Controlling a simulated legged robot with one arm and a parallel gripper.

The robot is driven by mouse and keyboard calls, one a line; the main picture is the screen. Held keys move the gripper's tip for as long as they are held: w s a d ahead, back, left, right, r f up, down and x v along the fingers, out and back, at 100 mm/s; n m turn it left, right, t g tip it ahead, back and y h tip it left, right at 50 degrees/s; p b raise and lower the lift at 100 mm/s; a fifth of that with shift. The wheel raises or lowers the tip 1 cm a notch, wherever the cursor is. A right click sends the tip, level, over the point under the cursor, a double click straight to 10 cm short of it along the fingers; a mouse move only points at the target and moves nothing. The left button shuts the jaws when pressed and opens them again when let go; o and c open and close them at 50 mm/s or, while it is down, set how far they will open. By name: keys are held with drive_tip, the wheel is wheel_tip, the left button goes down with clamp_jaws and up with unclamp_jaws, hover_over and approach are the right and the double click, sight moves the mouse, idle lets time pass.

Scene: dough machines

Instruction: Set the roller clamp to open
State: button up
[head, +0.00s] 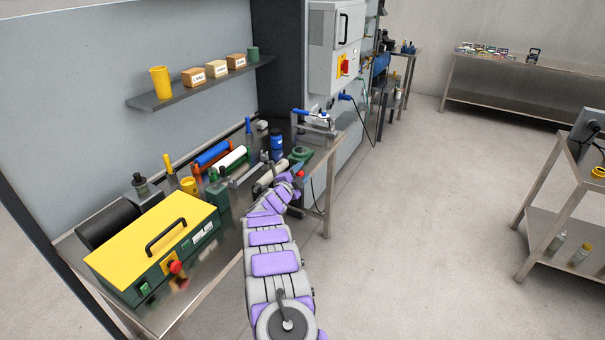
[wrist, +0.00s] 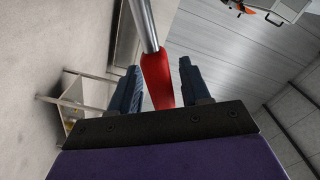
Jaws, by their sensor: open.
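In the wrist view, a red grip (wrist: 157,78) on a bare metal rod (wrist: 143,22) lies between the two dark fingers of my gripper (wrist: 159,70). The fingers are open, with a gap visible on both sides of the grip. The machine part that the rod belongs to is outside the wrist view. In the head view my gripper (head: 297,172) is at the right end of the steel bench, close to a green round-topped device (head: 301,153) and the rollers. My arm hides part of that area, and I cannot clearly make out the roller clamp there.
A yellow-topped green machine (head: 150,250) fills the near end of the steel bench (head: 188,300). Blue (head: 212,153) and white (head: 231,158) rollers lie behind my gripper. A blue-handled clamp fixture (head: 318,122) stands at the far corner.

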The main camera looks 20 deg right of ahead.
drive_tip(key=p+v, duration=0.2)
drive_tip(key=v, duration=1.4)
drive_tip(key=shift+s+p, duration=0.3)
drive_tip(key=shift+s, duration=0.05)
drive_tip(key=shift+a+f, duration=0.1)
